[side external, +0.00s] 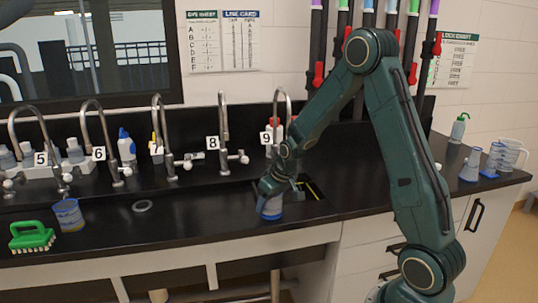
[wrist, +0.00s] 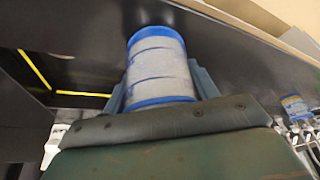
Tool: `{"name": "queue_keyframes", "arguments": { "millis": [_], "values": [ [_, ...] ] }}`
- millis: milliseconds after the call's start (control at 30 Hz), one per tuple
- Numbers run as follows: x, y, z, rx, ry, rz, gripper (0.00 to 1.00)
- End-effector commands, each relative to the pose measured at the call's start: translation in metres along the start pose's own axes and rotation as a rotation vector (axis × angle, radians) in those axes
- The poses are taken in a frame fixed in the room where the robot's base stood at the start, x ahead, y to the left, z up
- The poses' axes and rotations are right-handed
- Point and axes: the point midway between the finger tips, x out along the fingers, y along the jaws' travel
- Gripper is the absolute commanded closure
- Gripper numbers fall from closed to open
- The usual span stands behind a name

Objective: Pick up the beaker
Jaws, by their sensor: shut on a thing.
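A clear beaker with blue rims and blue bands (wrist: 158,65) is between the two fingers of my gripper (wrist: 161,88) in the wrist view. The fingers are shut on its sides. In the side view the same beaker (side external: 271,208) shows below my gripper (side external: 274,190), near the front edge of the black counter, by the sink opening with yellow edging. I cannot tell whether its base touches anything. A second, similar blue-banded beaker (side external: 68,214) stands at the left of the counter and also shows at the right of the wrist view (wrist: 296,106).
A green brush (side external: 32,237) and a grey ring (side external: 143,206) lie on the left counter. Several curved taps with number tags, such as tap 8 (side external: 222,125), stand along the back. Bottles are behind them. A flask (side external: 471,165) and a jug (side external: 511,155) stand at the right.

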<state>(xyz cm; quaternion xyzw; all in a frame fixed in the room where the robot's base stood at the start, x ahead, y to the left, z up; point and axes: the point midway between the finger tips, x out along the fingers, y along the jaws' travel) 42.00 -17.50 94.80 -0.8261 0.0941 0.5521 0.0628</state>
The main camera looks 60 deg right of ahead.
Motion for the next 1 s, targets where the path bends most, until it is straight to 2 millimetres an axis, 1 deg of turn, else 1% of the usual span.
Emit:
{"name": "queue_keyframes", "arguments": {
  "millis": [267, 467, 667, 1000],
  "values": [
    [-0.006, 0.000, -0.003, 0.000, 0.003, 0.000, 0.63],
    [-0.024, 0.000, -0.011, 0.000, 0.004, 0.001, 0.63],
    [-0.056, 0.000, -0.024, -0.001, 0.007, 0.001, 0.63],
    [-0.125, 0.000, -0.053, 0.000, 0.007, 0.001, 0.63]
  ]
}}
